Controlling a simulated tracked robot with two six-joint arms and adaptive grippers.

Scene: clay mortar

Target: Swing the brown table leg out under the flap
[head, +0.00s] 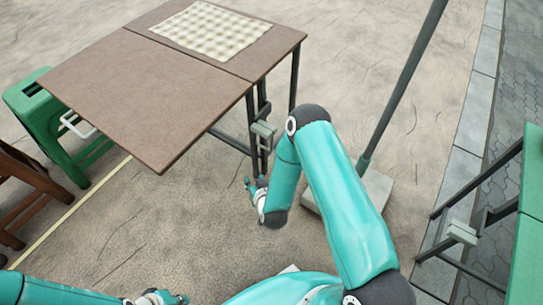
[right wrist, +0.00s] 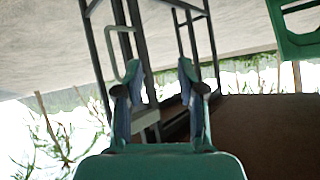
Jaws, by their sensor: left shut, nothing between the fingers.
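The brown table (head: 262,62) stands at the upper middle of the head view. Its flap (head: 140,95) is on the left and looks level with the top. Dark metal legs (head: 251,125) stand under the near right side, with a grey block (head: 263,131) on them; which is the swinging leg I cannot tell. My right gripper (head: 252,187) is low beside these legs. In the right wrist view its fingers (right wrist: 158,105) are apart, with dark bars and a looped handle (right wrist: 117,52) beyond; contact is unclear. My left gripper (head: 165,299) is shut and empty at the bottom edge.
A checked cloth (head: 211,29) lies on the tabletop. A green stool (head: 40,105) and a brown wooden seat (head: 25,185) stand at left. A grey pole with a base (head: 378,187) and a green table (head: 533,190) are at right. The ground before the flap is clear.

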